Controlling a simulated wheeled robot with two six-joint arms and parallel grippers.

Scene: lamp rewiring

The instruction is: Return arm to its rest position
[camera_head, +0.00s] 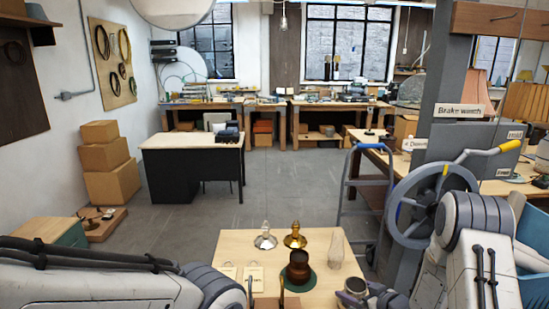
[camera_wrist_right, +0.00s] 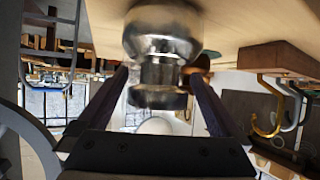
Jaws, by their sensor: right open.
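My right gripper (camera_wrist_right: 160,76) is open at the front right of the small wooden table (camera_head: 321,249). Its two dark fingers lie on either side of a silver metal lamp part (camera_wrist_right: 163,42); I cannot tell whether they touch it. This part also shows in the head view (camera_head: 353,286), at the table's front right corner. My right arm (camera_head: 478,250) comes in from the right. My left arm (camera_head: 90,283) lies along the bottom left, its gripper out of view.
The table holds a silver lamp base (camera_head: 265,238), a brass one (camera_head: 295,237), a dark brown vessel (camera_head: 298,268) on a green disc and a clear glass chimney (camera_head: 336,248). A hook block (camera_wrist_right: 275,57) is at its front. A handwheel (camera_head: 421,207) stands close to my right arm.

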